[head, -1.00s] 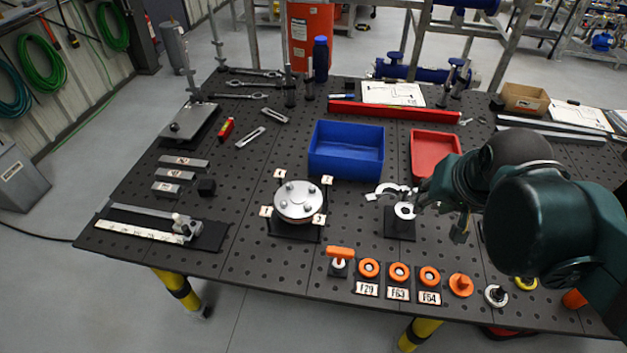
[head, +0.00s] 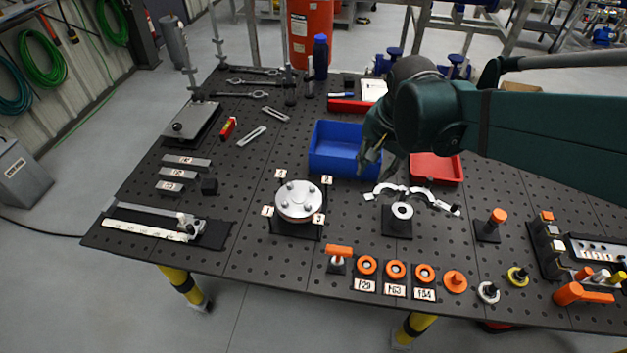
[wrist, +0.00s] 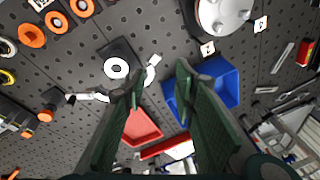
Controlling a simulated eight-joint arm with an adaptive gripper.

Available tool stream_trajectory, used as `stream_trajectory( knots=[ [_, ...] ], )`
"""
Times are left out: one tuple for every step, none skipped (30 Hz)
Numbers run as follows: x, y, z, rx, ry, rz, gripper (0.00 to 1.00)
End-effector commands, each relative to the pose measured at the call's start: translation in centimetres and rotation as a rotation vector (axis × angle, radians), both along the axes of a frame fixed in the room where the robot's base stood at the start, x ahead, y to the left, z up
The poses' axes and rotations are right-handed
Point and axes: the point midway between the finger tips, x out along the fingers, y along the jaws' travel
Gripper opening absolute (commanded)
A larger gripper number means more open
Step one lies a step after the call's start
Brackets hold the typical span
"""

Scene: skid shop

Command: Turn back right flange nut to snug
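The round metal flange (head: 298,202) sits on a dark square base on the pegboard table, with small numbered tags around it. Several nuts or studs stand on its top, and the back right nut (head: 312,189) is near the back right tag. The flange also shows at the top edge of the wrist view (wrist: 222,14), partly cut off. My gripper (head: 366,164) is in the air to the right of and behind the flange, in front of the blue bin. In the wrist view its two fingers (wrist: 158,82) are apart with nothing between them.
A blue bin (head: 317,160) and a red bin (head: 451,178) stand behind. A white open clamp (head: 388,188) lies by a black block with a white ring (head: 402,211). Orange-topped parts (head: 396,269) line the front edge. The table left of the flange has free room.

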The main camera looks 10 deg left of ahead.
Motion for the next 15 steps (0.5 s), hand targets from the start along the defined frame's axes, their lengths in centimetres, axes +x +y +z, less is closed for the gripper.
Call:
stream_trajectory(
  knots=[
    [0.5, 0.8, 0.0, 0.002, 0.012, -0.010, 0.28],
    [0.7, 1.3, -0.2, 0.003, 0.022, -0.019, 0.28],
    [1.1, 1.9, -0.3, 0.004, 0.031, -0.031, 0.28],
    [1.3, 2.4, -0.5, 0.006, 0.039, -0.039, 0.28],
    [1.5, 2.8, -0.6, 0.006, 0.047, -0.049, 0.28],
    [1.8, 3.4, -0.8, 0.006, 0.058, -0.060, 0.28],
    [2.0, 3.9, -1.0, 0.007, 0.065, -0.070, 0.28],
    [2.2, 4.4, -1.1, 0.007, 0.073, -0.078, 0.28],
    [2.4, 5.0, -1.4, 0.007, 0.085, -0.091, 0.28],
    [2.7, 5.5, -1.5, 0.007, 0.092, -0.100, 0.28],
    [2.9, 5.9, -1.7, 0.007, 0.099, -0.109, 0.28],
    [3.1, 6.6, -2.0, 0.006, 0.109, -0.120, 0.28],
    [3.3, 7.1, -2.2, 0.006, 0.118, -0.130, 0.28],
    [3.4, 7.6, -2.4, 0.005, 0.124, -0.139, 0.28],
    [3.7, 8.2, -2.7, 0.004, 0.134, -0.152, 0.28]
  ],
)
